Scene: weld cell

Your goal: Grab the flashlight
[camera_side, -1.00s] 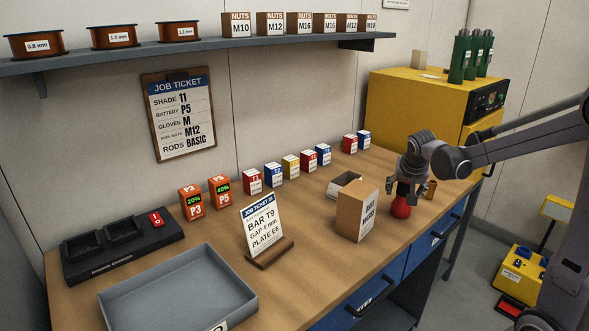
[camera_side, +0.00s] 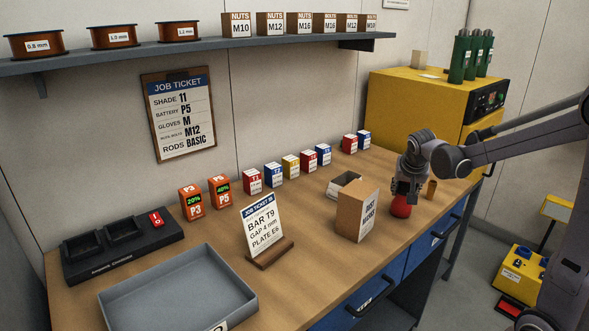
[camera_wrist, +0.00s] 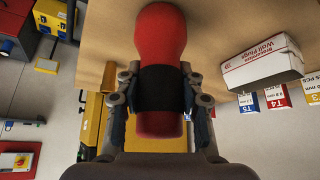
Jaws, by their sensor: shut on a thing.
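The flashlight is red with a black band around its middle. In the wrist view the flashlight (camera_wrist: 160,35) fills the upper middle, and my gripper (camera_wrist: 160,98) has one finger on each side, shut on its black band. In the side view my gripper (camera_side: 404,190) points down at the right part of the bench. The rounded red end of the flashlight (camera_side: 401,207) shows below the fingers, at or close to the bench top. The fingers and wrist hide its upper part there.
A brown dust masks box (camera_side: 355,214) stands just left of my gripper, with an open white box (camera_side: 345,186) behind it. A small brown cylinder (camera_side: 431,189) stands close on the right. The bench's front edge is near. A yellow cabinet (camera_side: 415,110) stands behind.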

